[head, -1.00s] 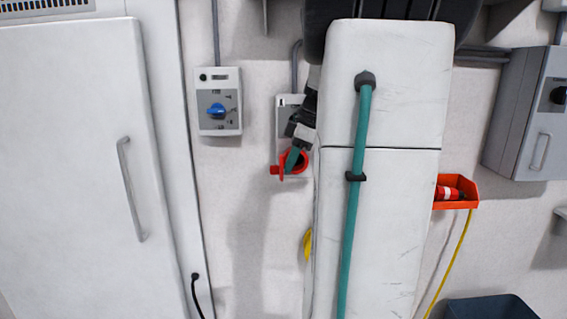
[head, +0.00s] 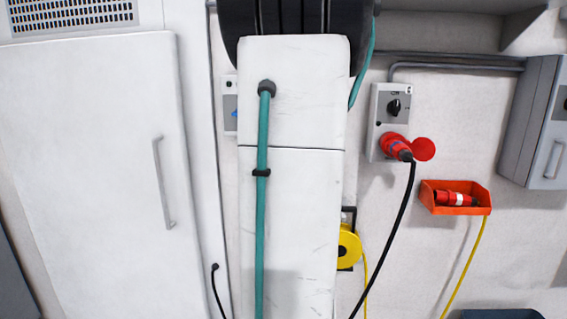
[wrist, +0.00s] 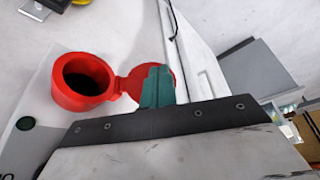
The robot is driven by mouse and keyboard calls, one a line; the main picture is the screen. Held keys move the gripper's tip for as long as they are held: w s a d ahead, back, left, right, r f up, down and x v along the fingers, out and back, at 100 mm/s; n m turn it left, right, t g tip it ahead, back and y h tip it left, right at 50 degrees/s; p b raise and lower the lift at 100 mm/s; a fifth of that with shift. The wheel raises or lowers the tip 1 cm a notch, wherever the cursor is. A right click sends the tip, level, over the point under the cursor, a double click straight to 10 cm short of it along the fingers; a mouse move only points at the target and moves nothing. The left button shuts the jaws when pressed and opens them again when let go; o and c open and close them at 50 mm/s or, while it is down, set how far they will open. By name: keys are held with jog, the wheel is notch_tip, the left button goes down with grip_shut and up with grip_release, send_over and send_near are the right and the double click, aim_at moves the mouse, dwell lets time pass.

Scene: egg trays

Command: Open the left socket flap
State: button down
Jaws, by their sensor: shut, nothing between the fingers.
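The left socket (wrist: 85,82) is a red round socket with a dark, bare opening in the wrist view. Its red flap (wrist: 130,84) stands swung aside on its hinge, away from the mouth. My gripper (wrist: 157,88), with green fingers, is shut and empty. It overlaps the flap in the picture, and I cannot tell whether it touches. In the head view my arm hides the left socket and my gripper.
The right socket (head: 394,98) holds a red plug (head: 397,147) with a black cable; its red flap (head: 424,149) is beside it. An orange bin (head: 428,196) holds another red plug. A yellow reel (head: 349,247) and a white cabinet (head: 95,150) flank my arm.

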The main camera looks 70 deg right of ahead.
jog(key=shift+w, duration=0.1)
dwell(0.5)
jog(key=s+a+r, duration=0.2)
jog(key=s+r, duration=0.6)
jog(key=r, duration=0.1)
jog(key=shift+a+r, duration=0.15)
jog(key=shift+a, duration=0.1)
dwell(0.4)
jog(key=shift+w, duration=0.1)
